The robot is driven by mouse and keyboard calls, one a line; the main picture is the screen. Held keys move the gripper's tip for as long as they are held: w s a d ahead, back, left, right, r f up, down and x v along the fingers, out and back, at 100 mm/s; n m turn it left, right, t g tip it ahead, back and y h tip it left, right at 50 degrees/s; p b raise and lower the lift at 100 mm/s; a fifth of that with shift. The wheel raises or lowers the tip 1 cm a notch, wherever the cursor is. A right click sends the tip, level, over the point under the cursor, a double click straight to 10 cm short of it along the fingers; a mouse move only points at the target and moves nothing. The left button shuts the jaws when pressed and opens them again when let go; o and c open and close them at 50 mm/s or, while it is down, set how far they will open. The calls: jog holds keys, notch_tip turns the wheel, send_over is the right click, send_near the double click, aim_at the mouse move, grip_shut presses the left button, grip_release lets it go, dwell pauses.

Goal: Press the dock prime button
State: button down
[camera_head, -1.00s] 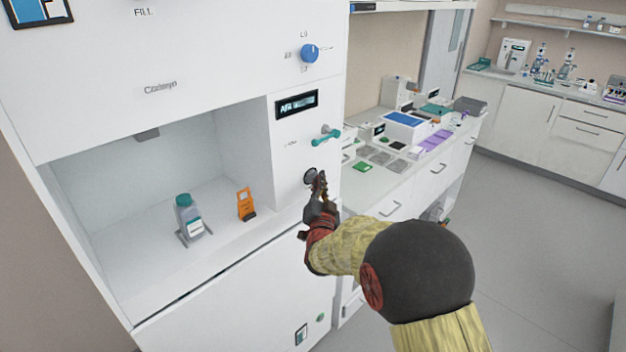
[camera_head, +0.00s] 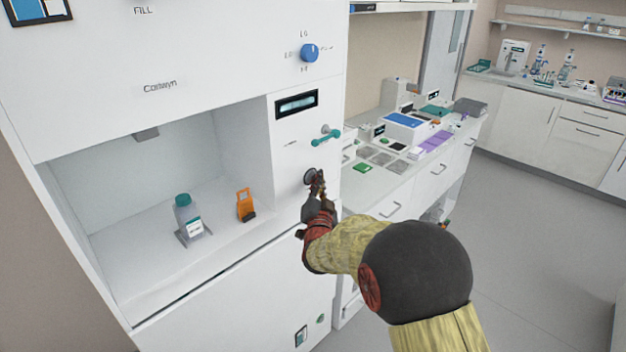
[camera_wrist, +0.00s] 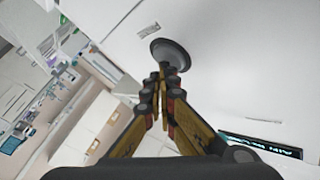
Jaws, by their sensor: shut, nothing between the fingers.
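A dark round button (camera_head: 309,176) is on the white front panel of the machine, below the teal-handled lever and the small display. In the wrist view it shows as a grey disc with a dark rim (camera_wrist: 171,53). I cannot read a label that names it as the dock prime button. My gripper (camera_head: 317,178) is shut and empty, its fingertips at the button. In the wrist view the closed fingertips (camera_wrist: 164,70) overlap the button's near edge. I cannot tell whether they touch it or push it in.
The small display (camera_head: 297,103), teal-handled lever (camera_head: 326,135) and blue knob (camera_head: 310,53) are on the same panel. The recess to the left holds a teal-capped bottle (camera_head: 187,215) and an orange item (camera_head: 246,205). A bench (camera_head: 388,205) with lab items stands to the right.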

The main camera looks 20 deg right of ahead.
dwell(0.5)
jog(key=shift+s+d+b, duration=0.25)
jog(key=shift+s+b, duration=0.15)
jog(key=shift+s, duration=0.4)
jog(key=s, duration=0.1)
jog(key=s+d+b, duration=0.1)
jog(key=s, duration=0.2)
jog(key=shift+s+d, duration=0.35)
dwell(1.8)
